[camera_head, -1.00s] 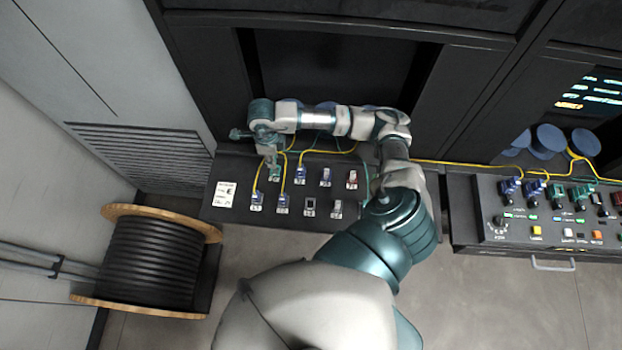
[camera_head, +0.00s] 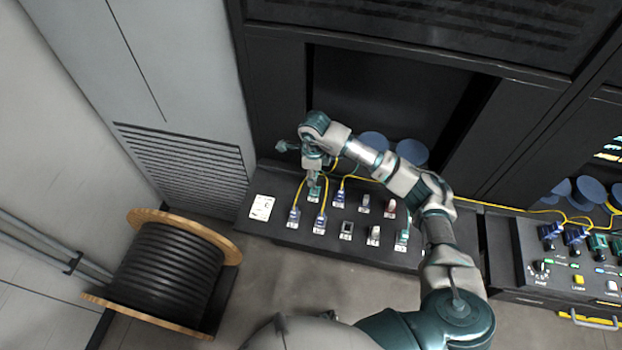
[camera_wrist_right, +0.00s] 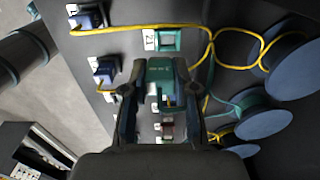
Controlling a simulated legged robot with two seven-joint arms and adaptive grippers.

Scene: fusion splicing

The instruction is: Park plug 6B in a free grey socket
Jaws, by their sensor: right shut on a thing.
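My right gripper (camera_wrist_right: 160,85) is shut on a green plug (camera_wrist_right: 160,73) in the right wrist view; its marking is too small to read. Just beyond the plug is a green-framed socket (camera_wrist_right: 168,41) with a white label. In the head view, the right gripper (camera_head: 314,178) is over the back left of the sloped socket panel (camera_head: 277,232), above a green socket (camera_head: 314,195). I cannot tell whether the plug touches a socket. A grey socket (camera_head: 346,230) in the front row looks empty; another grey one (camera_head: 364,204) is in the back row. My left gripper is not in view.
Blue plugs (camera_head: 294,217) with yellow cables (camera_head: 302,190) stand left of and near the gripper. Blue spools (camera_head: 411,151) are behind the panel. A cable drum (camera_head: 165,270) stands at left. A control console (camera_head: 570,265) is at right.

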